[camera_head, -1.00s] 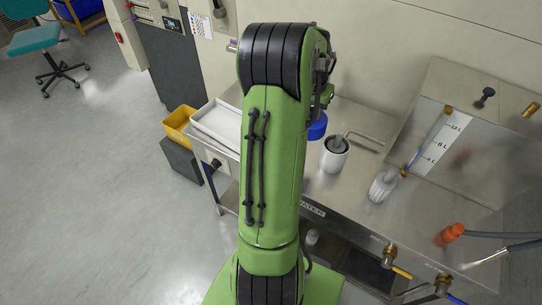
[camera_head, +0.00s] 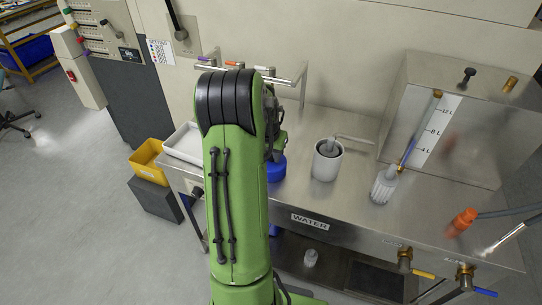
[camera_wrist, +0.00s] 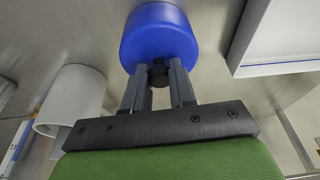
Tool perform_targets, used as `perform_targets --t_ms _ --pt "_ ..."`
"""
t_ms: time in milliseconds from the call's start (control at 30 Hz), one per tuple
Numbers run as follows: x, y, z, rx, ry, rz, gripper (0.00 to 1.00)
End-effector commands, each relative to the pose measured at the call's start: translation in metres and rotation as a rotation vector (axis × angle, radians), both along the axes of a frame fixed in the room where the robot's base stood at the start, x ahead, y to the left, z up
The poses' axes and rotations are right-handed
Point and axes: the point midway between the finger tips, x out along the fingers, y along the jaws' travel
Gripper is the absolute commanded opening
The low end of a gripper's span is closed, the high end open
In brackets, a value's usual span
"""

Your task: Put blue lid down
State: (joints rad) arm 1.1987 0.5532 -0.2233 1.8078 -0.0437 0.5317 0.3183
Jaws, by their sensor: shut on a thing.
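The blue lid (camera_wrist: 158,38) is a round blue piece with a dark knob, seen in the wrist view in front of my gripper (camera_wrist: 159,80). The two grey fingers are shut on the dark knob. In the head view the blue lid (camera_head: 276,170) shows at the right edge of my green arm, over or on the steel worktop; I cannot tell whether it touches the surface. My arm hides part of the lid, and my fingers are hidden in that view.
A white cup with a grey object in it (camera_head: 326,166) stands right of the lid. A white tray (camera_head: 184,146) is at left, near a yellow bin (camera_head: 147,157). Steel worktop (camera_head: 300,195) between is bare.

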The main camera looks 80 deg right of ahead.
Motion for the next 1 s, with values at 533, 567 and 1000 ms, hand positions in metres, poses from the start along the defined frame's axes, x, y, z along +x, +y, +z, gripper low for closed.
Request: perform_targets --t_ms 533,567,1000 --pt "0.000 0.000 -0.002 0.000 0.000 0.000 0.51" --pt "0.000 0.000 -0.002 0.000 0.000 0.000 0.51" --pt "0.002 0.014 0.059 -0.005 -0.002 0.002 0.51"
